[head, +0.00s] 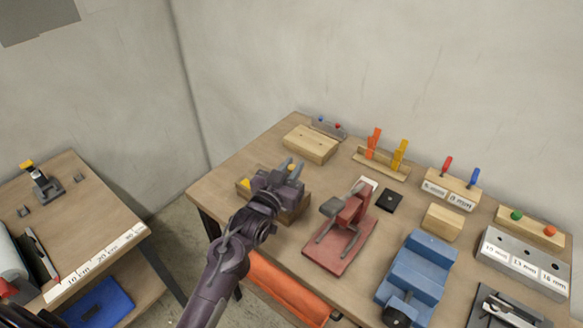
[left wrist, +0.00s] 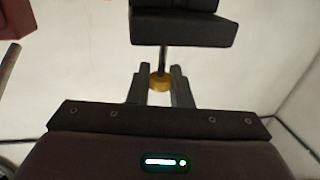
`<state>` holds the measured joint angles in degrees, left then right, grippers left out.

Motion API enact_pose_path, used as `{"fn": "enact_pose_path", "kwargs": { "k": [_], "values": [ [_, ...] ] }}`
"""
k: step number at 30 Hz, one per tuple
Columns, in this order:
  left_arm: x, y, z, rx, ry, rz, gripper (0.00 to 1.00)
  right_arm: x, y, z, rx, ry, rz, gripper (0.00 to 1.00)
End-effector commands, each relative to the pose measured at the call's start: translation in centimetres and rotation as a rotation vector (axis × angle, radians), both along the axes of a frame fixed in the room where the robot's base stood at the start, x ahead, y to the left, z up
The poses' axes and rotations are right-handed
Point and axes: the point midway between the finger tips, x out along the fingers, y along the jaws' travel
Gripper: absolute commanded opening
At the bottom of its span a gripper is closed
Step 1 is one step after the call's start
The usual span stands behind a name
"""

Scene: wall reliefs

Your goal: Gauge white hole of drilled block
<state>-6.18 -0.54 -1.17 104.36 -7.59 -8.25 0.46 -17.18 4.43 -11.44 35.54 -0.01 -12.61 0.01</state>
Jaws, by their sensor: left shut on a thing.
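My left gripper (head: 291,167) is over the left part of the main table, its fingers pointing toward the back wall. It is shut on a small yellow piece (left wrist: 160,83) with a thin steel rod, seen between the fingers in the left wrist view. The rod runs up to a dark block (left wrist: 185,31) there; I cannot tell whether it is joined or passes behind. A wooden block (head: 294,214) with a yellow spot at its left end lies under the gripper, mostly hidden. I cannot make out a white hole on it. My right gripper is not seen.
A red stand (head: 340,246) is just right of the gripper, with a blue stepped fixture (head: 415,268) beyond. A plain wooden block (head: 311,144), orange and yellow gauges (head: 381,158) and labelled pin holders (head: 450,190) line the back. A side table (head: 90,240) stands left, across a gap.

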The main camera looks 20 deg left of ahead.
Motion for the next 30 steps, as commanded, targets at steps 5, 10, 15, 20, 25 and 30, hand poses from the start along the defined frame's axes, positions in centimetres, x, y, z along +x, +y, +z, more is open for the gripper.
{"fn": "enact_pose_path", "kwargs": {
  "k": [5,10,15,20,25,30],
  "values": [
    [0.0,0.0,0.0,0.001,-0.002,0.0,0.33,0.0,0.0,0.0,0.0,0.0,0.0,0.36],
    [0.0,0.0,0.0,0.001,-0.002,0.0,0.39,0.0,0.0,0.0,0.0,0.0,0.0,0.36],
    [-0.1,0.0,0.0,0.001,-0.001,0.0,0.39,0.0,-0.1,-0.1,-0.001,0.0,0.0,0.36],
    [-1.8,0.3,-0.3,0.002,0.0,0.0,0.39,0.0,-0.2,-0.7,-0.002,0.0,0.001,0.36],
    [-4.8,0.7,-0.4,0.002,0.001,0.0,0.39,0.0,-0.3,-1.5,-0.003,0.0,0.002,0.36],
    [-6.9,1.1,-0.2,0.001,0.0,0.0,0.39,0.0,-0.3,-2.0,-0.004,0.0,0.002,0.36]
  ]
}}
